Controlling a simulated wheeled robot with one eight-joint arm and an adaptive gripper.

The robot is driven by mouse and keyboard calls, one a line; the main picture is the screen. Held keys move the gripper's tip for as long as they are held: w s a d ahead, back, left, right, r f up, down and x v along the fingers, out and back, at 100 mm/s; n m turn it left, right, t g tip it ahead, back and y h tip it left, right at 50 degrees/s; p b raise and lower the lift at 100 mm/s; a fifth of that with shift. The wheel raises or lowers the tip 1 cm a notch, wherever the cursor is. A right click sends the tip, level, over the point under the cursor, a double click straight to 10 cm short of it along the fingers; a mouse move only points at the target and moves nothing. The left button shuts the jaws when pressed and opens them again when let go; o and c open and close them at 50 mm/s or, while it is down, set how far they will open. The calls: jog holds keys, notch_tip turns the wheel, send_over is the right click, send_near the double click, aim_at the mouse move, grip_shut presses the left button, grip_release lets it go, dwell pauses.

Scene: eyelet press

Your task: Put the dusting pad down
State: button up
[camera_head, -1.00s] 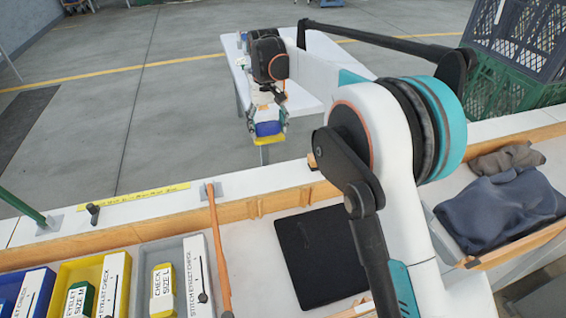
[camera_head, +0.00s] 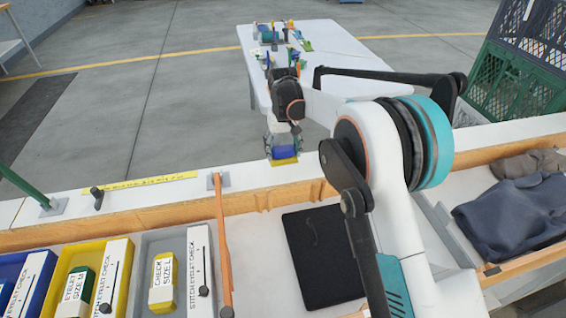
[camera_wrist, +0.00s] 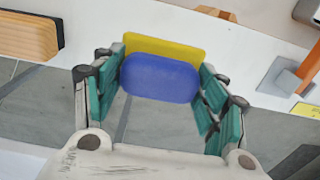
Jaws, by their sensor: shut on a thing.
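The dusting pad (camera_wrist: 160,77) has a blue rounded body on a yellow base. In the wrist view my gripper (camera_wrist: 160,85) is shut on it, with teal fingers on both sides of the blue part. In the head view my gripper (camera_head: 281,140) hangs near the far edge of the white bench, with the yellow side of the dusting pad (camera_head: 284,161) lowest. Whether the pad touches anything below is unclear; it seems held above the bench's edge.
A black mat (camera_head: 322,255) lies on the bench. An orange bar (camera_head: 222,245) runs left of it. Yellow (camera_head: 62,275) and grey (camera_head: 205,245) bins stand at left. Dark cloth (camera_head: 515,212) lies at right. A white table (camera_head: 350,50) with small items stands behind.

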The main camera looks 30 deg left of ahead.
aim_at(283, 160)
jog(key=shift+f+b, duration=0.65)
jog(key=shift+f, duration=1.7)
jog(key=shift+r, duration=0.1)
jog(key=o, duration=1.1)
notch_tip(283, 160, up, 12)
jog(key=p, duration=0.3)
